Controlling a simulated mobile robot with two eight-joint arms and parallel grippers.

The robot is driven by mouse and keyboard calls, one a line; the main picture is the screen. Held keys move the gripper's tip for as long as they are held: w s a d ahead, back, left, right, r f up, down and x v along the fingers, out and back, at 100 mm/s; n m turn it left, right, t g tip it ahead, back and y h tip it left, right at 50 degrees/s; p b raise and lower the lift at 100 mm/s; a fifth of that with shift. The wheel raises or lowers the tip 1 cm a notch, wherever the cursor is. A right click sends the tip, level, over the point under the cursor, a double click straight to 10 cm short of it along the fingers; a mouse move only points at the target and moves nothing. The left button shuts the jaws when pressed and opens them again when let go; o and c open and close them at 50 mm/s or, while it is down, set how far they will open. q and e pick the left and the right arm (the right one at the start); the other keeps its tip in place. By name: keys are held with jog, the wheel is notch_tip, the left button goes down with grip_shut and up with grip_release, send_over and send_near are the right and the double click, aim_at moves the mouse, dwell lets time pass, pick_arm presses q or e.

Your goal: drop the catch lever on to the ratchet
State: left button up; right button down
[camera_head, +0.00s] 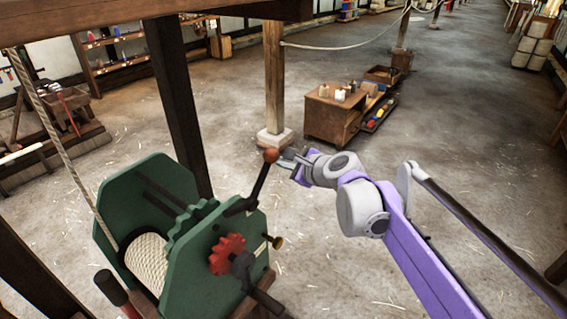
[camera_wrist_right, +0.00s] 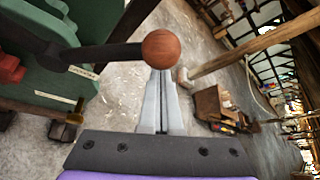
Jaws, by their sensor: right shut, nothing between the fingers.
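The catch lever (camera_head: 261,180) is a dark bar with a red-brown ball knob (camera_head: 271,155). It stands raised on the green winch frame (camera_head: 185,262), tilted up to the right, clear of the red toothed ratchet (camera_head: 228,252) below it. My right gripper (camera_head: 285,159) is shut and empty, close beside the knob on its right. In the right wrist view, the knob (camera_wrist_right: 161,48) sits just beyond the tips of the closed fingers (camera_wrist_right: 160,85); I cannot tell whether they touch. The ratchet (camera_wrist_right: 10,68) shows partly at the left edge there. My left gripper is not in view.
The winch holds a drum of pale rope (camera_head: 148,260). A brass knob (camera_head: 277,242) sticks out at its right side. Dark posts (camera_head: 180,100) stand behind it. A wooden cabinet (camera_head: 335,115) stands farther back. The floor to the right is open.

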aim_at(277, 159)
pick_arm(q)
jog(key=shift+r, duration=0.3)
pick_arm(e)
jog(key=shift+s+a+r+n, duration=0.2)
jog(key=shift+s+r+n, duration=0.1)
jog(key=shift+s+r, duration=0.1)
jog(key=shift+t, duration=0.3)
jog(key=shift+s+a+r+n+t+p, duration=0.3)
jog(key=shift+s+a+r+n+p, duration=0.15)
jog(key=shift+r+p, duration=0.3)
jog(key=s+a+p, duration=0.1)
jog(key=s+r+n+t+p, duration=0.1)
jog(key=s+a+r+n+t+p, duration=0.1)
jog(key=shift+s+a+r+n+h, duration=0.2)
jog(key=shift+s+a+n+h, duration=0.05)
jog(key=shift+s+a+h, duration=0.15)
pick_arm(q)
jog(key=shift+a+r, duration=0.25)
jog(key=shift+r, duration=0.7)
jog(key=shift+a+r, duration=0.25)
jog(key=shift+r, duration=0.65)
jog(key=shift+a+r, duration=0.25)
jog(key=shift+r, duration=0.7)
pick_arm(e)
jog(key=shift+s+a+r, duration=0.1)
jog(key=shift+s+a, duration=0.15)
jog(key=shift+s, duration=0.2)
jog(key=shift+s+a+r, duration=0.1)
jog(key=shift+s+a, duration=0.15)
jog(key=shift+s, duration=0.2)
